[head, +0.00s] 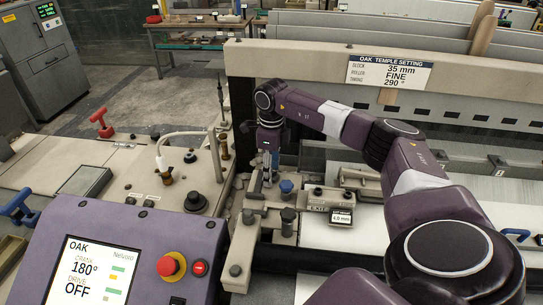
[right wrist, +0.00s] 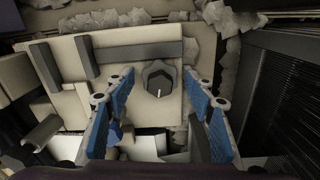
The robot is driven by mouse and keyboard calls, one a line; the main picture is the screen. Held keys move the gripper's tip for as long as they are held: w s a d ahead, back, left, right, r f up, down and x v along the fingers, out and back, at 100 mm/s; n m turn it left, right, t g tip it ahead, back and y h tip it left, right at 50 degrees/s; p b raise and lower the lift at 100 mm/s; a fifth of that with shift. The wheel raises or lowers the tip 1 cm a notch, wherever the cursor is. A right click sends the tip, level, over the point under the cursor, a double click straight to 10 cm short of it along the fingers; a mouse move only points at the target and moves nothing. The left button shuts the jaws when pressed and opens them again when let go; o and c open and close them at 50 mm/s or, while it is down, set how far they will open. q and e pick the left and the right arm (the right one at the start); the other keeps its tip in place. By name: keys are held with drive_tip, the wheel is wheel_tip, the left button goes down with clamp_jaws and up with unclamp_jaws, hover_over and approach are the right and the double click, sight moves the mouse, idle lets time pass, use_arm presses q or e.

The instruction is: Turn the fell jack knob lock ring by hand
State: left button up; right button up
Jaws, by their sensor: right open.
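My right gripper (head: 267,164) points down over the loom's front fittings in the head view. In the right wrist view its two blue-padded fingers (right wrist: 159,88) are spread apart with nothing between the pads. A dark round knob (right wrist: 158,78) with a white pointer mark shows between and beyond the fingertips, on a beige block. I cannot tell whether a separate lock ring sits around it. In the head view a blue-topped knob (head: 286,187) stands just right of and nearer than the gripper. The gripper hides part of the fittings under it. My left gripper is not in view.
A small "4.0 mm" sign (head: 340,217) stands right of the fittings. A beige beam (head: 300,60) with a setting plate (head: 389,73) runs behind my right arm. The purple control panel (head: 130,255) fills the front left. A red handle (head: 101,123) stands farther left.

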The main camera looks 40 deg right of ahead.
drive_tip(key=shift+r, duration=0.1)
wheel_tip(320, 180, up, 6)
drive_tip(key=p, duration=0.4)
wheel_tip(320, 180, up, 12)
idle(0.8)
